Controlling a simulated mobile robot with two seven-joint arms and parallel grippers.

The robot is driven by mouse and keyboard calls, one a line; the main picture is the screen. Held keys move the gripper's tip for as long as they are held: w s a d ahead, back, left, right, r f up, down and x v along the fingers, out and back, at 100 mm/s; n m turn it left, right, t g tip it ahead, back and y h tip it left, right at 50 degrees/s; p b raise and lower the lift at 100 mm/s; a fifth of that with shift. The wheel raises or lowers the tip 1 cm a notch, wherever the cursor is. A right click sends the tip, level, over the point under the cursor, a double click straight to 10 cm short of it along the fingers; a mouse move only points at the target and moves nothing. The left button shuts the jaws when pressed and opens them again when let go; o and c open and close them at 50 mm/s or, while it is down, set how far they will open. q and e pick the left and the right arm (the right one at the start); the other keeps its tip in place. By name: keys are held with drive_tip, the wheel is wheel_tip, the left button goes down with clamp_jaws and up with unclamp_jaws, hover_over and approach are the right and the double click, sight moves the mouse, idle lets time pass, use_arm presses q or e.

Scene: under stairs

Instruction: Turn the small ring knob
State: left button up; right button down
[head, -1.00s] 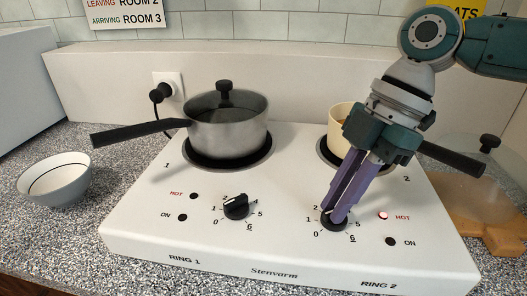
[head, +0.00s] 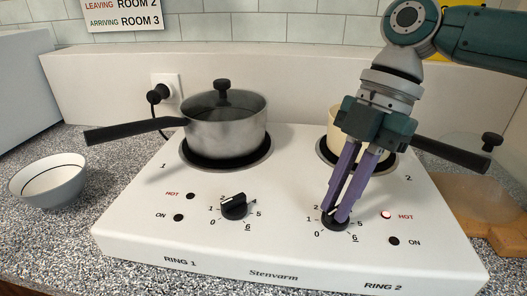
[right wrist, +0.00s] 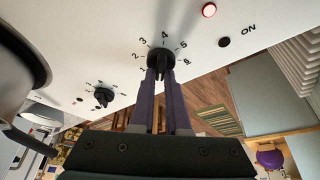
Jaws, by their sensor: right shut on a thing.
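The ring 2 knob (head: 334,223) is a round black knob on the right of the white hob's sloping front. Its dial numbers run from 0 to 6. My right gripper (head: 336,211) reaches down from above with its purple fingers shut on this knob. In the right wrist view the knob (right wrist: 160,61) sits between the fingertips, with 4 printed straight above it. The fingers cover part of the knob, so I cannot tell its exact setting. The ring 1 knob (head: 234,207) stands free to the left. My left gripper is not in view.
A steel pot (head: 226,128) stands on ring 1, its handle pointing left. A cream pot (head: 336,128) stands on ring 2 behind my gripper, partly hidden. The right HOT lamp (head: 386,215) glows red; the right ON lamp (head: 394,241) is dark. A bowl (head: 48,180) sits left.

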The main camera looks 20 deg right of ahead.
drive_tip(key=c, duration=0.9)
unclamp_jaws()
drive_tip(key=shift+r, duration=0.1)
drive_tip(key=s+v, duration=0.1)
drive_tip(key=v, duration=0.8)
drive_tip(key=shift+w+d+r+b, duration=0.15)
drive_tip(key=shift+w+r+b, duration=0.2)
drive_tip(key=shift+w, duration=0.15)
